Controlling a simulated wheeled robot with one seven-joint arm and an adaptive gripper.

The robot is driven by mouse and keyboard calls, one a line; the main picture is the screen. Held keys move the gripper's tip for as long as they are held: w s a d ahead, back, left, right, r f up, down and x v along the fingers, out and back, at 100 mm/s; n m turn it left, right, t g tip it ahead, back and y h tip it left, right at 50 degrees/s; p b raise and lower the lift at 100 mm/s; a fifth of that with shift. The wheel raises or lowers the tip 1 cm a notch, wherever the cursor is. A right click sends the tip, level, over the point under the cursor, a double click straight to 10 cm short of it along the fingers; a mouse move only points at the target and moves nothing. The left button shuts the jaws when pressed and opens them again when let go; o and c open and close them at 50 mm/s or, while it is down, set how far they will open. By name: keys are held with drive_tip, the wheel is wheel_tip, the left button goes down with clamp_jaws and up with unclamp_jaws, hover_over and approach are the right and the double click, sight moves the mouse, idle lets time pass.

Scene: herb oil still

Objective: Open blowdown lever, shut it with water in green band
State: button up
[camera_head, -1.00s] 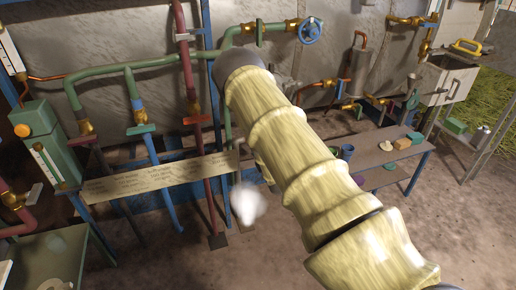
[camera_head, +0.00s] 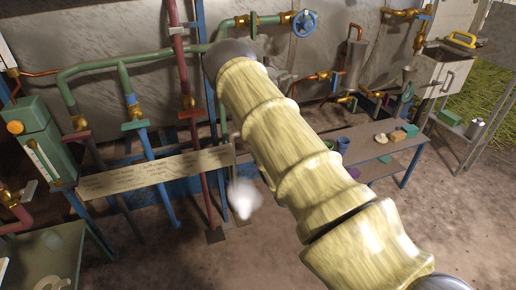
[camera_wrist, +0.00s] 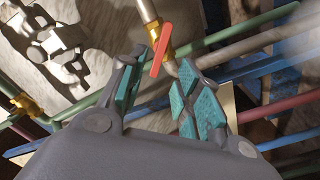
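In the wrist view a red lever (camera_wrist: 161,50) sits on a brass valve (camera_wrist: 167,52) on a pale pipe. I take it for the blowdown lever but cannot be sure. My gripper (camera_wrist: 163,62) is open, its teal-padded fingers on either side of the lever's near end; contact cannot be told. In the head view my arm hides the gripper and this lever. A green box (camera_head: 40,140) at the left carries a pale sight gauge (camera_head: 43,160); its water level and green band are too small to read. A white steam puff (camera_head: 243,198) hangs low beside my arm.
A lettered board (camera_head: 155,171) stands before green, blue and red pipes with several valves. A blue handwheel (camera_head: 304,23) is at the top. A low table (camera_head: 372,150) with cups and blocks stands at right. The floor in front is bare.

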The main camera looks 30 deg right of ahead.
drive_tip(key=shift+v, duration=1.4)
drive_tip(key=shift+f, duration=0.1)
